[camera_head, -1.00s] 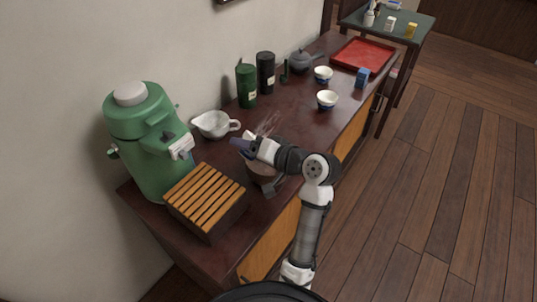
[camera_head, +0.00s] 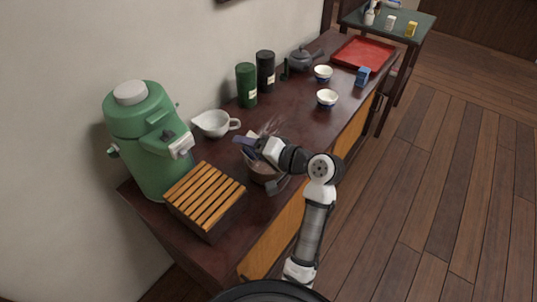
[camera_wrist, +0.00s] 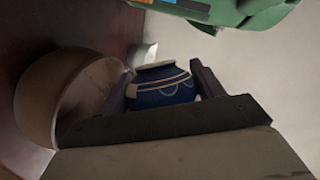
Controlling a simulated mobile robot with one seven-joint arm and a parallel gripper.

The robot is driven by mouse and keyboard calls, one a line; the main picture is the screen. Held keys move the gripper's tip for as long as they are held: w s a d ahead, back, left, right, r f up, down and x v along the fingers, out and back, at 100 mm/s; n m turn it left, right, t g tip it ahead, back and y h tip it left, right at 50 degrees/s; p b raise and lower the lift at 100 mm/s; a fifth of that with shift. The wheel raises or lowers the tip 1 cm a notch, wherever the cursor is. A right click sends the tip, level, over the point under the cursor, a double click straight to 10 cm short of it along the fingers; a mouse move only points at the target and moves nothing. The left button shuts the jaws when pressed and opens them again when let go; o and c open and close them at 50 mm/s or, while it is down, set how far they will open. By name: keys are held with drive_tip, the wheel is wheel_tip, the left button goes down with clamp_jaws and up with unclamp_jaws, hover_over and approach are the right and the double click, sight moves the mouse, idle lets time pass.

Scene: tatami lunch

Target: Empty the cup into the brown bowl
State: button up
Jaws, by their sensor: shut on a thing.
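My gripper (camera_head: 248,146) is shut on a dark blue cup with pale stripes (camera_wrist: 165,88), which shows between the two fingers in the wrist view. In the head view the cup is mostly hidden by the gripper. The brown bowl (camera_wrist: 45,95) is beside the cup in the wrist view, its open side facing the cup. In the head view the bowl (camera_head: 260,173) stands on the counter below my gripper, partly covered by my arm. The contents of the cup cannot be seen, and its exact tilt is unclear.
A slatted wooden box (camera_head: 205,197) and a green dispenser (camera_head: 148,140) stand to the left. A white pitcher (camera_head: 211,123) is behind my gripper. Dark canisters (camera_head: 265,72), two white-and-blue cups (camera_head: 327,98) and a red tray (camera_head: 363,54) are farther along the counter (camera_head: 295,120).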

drive_tip(key=shift+r+m, duration=0.1)
drive_tip(key=shift+m, duration=0.2)
drive_tip(key=shift+w+d+r+m+y+p, duration=0.1)
drive_tip(key=shift+d+r+m+y+p, duration=0.15)
drive_tip(key=shift+p, duration=0.25)
